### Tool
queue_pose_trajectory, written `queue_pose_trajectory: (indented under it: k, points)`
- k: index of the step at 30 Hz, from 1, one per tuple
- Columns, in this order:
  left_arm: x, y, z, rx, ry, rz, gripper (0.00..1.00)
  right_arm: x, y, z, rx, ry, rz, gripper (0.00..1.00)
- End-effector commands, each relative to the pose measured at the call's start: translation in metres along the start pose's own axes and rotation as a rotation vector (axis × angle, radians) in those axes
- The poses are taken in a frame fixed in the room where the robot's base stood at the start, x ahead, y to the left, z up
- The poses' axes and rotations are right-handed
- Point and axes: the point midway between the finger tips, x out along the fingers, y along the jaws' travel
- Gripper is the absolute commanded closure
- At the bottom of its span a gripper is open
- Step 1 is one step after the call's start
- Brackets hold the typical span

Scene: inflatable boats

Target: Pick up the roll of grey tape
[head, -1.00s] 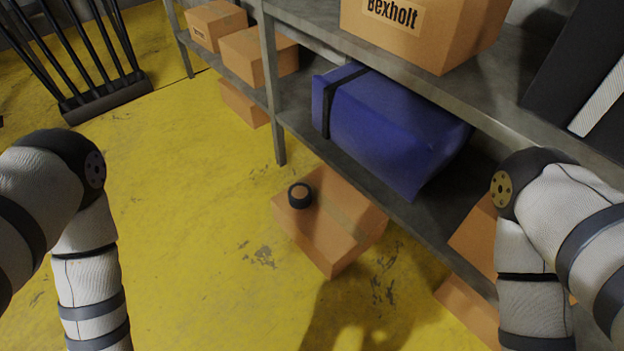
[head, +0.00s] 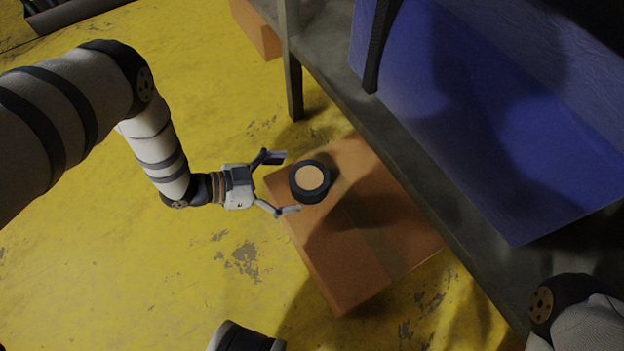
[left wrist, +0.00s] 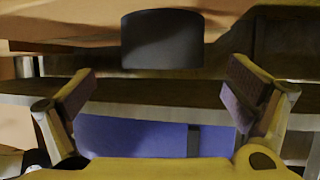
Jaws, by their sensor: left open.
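The roll of grey tape (head: 310,180) is a dark ring with a tan centre, lying flat on top of a cardboard box (head: 385,240). In the left wrist view the roll (left wrist: 162,40) shows as a dark band ahead, roughly centred between the fingers. My left gripper (head: 281,183) is open and empty, just left of the roll, its fingertips pointing at it and apart from it. The fingers (left wrist: 160,95) also stand wide in the left wrist view. My right gripper is not seen; only part of the right arm shows at the lower right.
A grey metal shelf (head: 400,165) with a leg (head: 293,90) runs close along the right of the box. A large blue case (head: 470,110) with a black strap lies on it. Another box (head: 257,28) is at the top. Yellow floor (head: 150,280) is clear at left.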

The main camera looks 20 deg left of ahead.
Motion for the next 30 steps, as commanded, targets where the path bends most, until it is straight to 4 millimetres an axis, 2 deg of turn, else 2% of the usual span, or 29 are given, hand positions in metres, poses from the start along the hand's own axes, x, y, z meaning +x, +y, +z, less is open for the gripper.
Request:
queue_pose_trajectory:
  k: [5, 9, 15, 16, 17, 23, 24, 30]
  points:
    - [0.023, -0.001, 0.001, -0.002, 0.0, 0.0, 0.03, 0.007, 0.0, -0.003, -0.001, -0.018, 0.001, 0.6]
    - [0.05, -0.001, 0.001, -0.002, 0.0, 0.001, 0.03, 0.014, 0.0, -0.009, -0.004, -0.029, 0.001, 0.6]
    - [0.054, -0.002, -0.002, -0.002, -0.001, -0.002, 0.03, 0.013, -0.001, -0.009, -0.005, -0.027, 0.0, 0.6]
    - [0.054, -0.002, -0.002, -0.002, -0.001, -0.002, 0.05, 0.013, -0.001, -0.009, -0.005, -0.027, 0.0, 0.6]
    - [0.054, -0.002, -0.002, -0.002, -0.001, -0.002, 0.12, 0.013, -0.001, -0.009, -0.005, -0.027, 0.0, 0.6]
    - [0.053, -0.002, -0.002, -0.002, -0.001, -0.002, 0.57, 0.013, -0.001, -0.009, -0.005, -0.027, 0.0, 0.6]
    - [0.053, -0.002, -0.002, -0.002, -0.001, -0.002, 0.61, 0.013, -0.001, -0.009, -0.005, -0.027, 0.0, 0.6]
    - [0.053, -0.002, -0.002, -0.002, -0.001, -0.002, 0.61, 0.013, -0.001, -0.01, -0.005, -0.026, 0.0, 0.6]
